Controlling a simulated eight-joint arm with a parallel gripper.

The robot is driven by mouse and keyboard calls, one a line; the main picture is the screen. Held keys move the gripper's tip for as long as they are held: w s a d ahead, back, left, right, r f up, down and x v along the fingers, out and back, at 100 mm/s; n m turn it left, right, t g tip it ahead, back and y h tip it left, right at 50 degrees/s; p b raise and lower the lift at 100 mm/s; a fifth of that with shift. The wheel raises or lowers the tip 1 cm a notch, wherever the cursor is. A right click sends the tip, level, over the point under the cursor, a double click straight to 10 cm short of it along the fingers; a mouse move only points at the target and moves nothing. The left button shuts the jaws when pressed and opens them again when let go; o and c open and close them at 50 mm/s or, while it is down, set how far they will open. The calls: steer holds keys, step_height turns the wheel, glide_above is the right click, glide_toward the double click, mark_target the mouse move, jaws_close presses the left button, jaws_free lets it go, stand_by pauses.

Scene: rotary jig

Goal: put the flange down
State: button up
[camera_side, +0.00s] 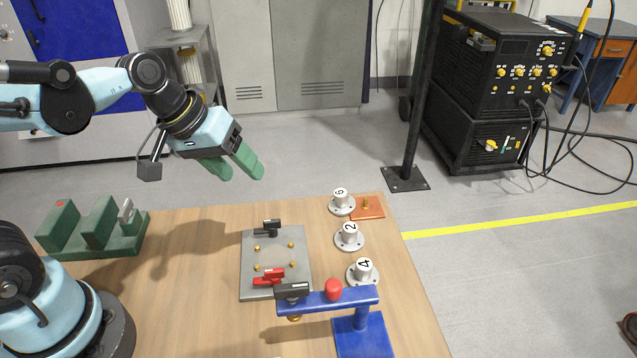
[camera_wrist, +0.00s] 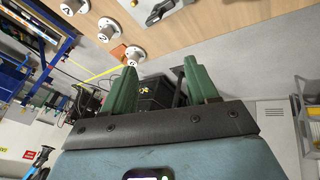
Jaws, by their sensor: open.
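My gripper (camera_side: 240,170) is open and empty, raised above the table's back edge, to the left of the flanges. Its green fingers (camera_wrist: 158,72) are spread with nothing between them.
A grey jig plate (camera_side: 244,274) with brass pins, a black clamp and a red clamp lies mid-table. A blue stand (camera_side: 362,335) with a red knob is at the front. An orange pad (camera_side: 372,212) with a brass pin is beside the back flange. A green rack (camera_side: 75,248) stands left.

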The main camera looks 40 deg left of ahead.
steer(key=w+d+f+n+g+h, duration=0.2)
steer(key=w+d+n+g+h, duration=0.2)
steer(key=w+d+n+h, duration=0.25)
steer(key=n+g+h, duration=0.4)
glide_toward(362, 261)
steer(key=a+r, duration=0.1)
steer(key=w+a, duration=0.1)
steer(key=shift+w+a+r, duration=0.15)
steer(key=shift+a+r, duration=0.15)
steer(key=shift+r, duration=0.1)
steer(key=shift+f+g, duration=0.4)
steer(key=shift+n, duration=0.25)
steer(key=x, duration=1.2)
steer(key=shift+d, duration=0.1)
steer(key=shift+c, duration=0.3)
jaws_close()
steer(key=shift+r, duration=0.1)
